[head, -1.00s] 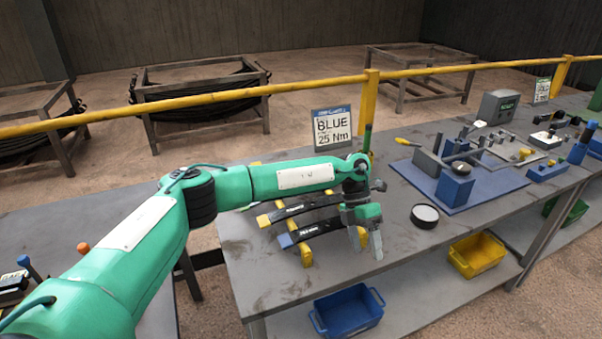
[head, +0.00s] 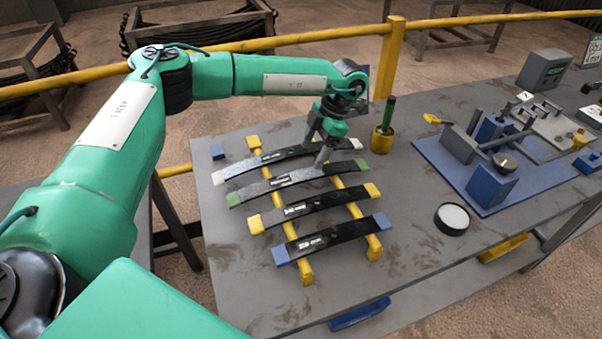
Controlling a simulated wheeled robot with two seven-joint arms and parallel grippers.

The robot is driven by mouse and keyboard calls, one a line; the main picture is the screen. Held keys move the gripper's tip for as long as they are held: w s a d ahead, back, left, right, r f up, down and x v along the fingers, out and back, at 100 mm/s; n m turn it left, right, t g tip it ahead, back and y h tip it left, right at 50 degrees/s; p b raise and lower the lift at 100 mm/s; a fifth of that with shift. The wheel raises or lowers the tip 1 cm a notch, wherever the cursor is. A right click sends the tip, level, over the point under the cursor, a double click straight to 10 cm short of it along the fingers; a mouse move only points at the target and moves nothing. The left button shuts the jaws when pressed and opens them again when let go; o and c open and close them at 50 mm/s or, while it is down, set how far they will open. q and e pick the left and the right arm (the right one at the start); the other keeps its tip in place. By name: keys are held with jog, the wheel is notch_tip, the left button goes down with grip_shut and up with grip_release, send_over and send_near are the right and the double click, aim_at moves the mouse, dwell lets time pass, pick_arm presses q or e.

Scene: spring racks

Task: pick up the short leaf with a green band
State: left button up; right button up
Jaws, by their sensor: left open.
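The leaf with green bands (head: 270,185) is a dark, slightly curved strip with a green band at each end. It lies across two yellow rails (head: 305,270) on the bench, second from the back among the leaves. My left gripper (head: 315,152) is open and points down over the back two leaves. One fingertip shows near the white-banded leaf (head: 265,159), the other near the green-banded leaf's middle. I cannot tell whether they touch. The gripper hides parts of both leaves. My right gripper is not in view.
In front lie a yellow-banded leaf (head: 300,209) and a blue-banded leaf (head: 315,241). A yellow cup with a green-handled tool (head: 383,137) stands right of the gripper. A round black-rimmed dish (head: 453,218) and a blue fixture board (head: 500,205) are further right.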

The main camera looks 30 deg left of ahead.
aim_at(304, 174)
pick_arm(q)
jog(key=shift+x, duration=1.1)
jog(key=shift+f, duration=0.2)
jog(key=p+x, duration=0.2)
jog(key=x, duration=0.2)
jog(key=shift+a+f, duration=0.1)
jog(key=shift+a, duration=0.1)
jog(key=shift+s+a+f+p, duration=0.1)
jog(key=shift+f+p, duration=0.2)
jog(key=shift+f, duration=0.15)
jog(key=c, duration=1.1)
jog(key=shift+c, duration=0.3)
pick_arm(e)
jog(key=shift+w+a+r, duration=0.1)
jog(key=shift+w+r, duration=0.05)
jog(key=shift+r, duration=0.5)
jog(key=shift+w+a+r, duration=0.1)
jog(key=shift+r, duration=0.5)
